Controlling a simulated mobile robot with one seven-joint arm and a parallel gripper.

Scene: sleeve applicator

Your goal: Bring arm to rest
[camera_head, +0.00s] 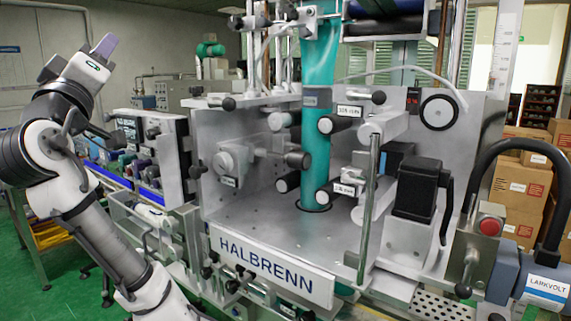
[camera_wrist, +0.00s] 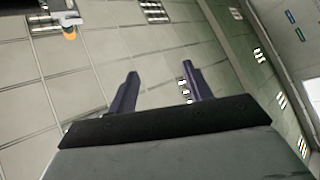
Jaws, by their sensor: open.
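My gripper (camera_head: 104,46) is raised at the upper left of the head view, at the top of my bent white and black arm. It points up and stands apart from the machine. In the wrist view, the two dark fingers of my gripper (camera_wrist: 160,90) are spread apart with nothing between them. The sleeve applicator (camera_head: 275,262), a grey metal machine marked HALBRENN, stands to the right of my arm. A teal sleeve film (camera_head: 318,120) runs down through its middle.
A conveyor (camera_head: 110,175) with small coloured items runs behind my arm. A black cable loop (camera_head: 515,150) and a red button (camera_head: 489,226) are at the right. Cardboard boxes (camera_head: 522,195) are stacked behind. The air around my gripper looks clear.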

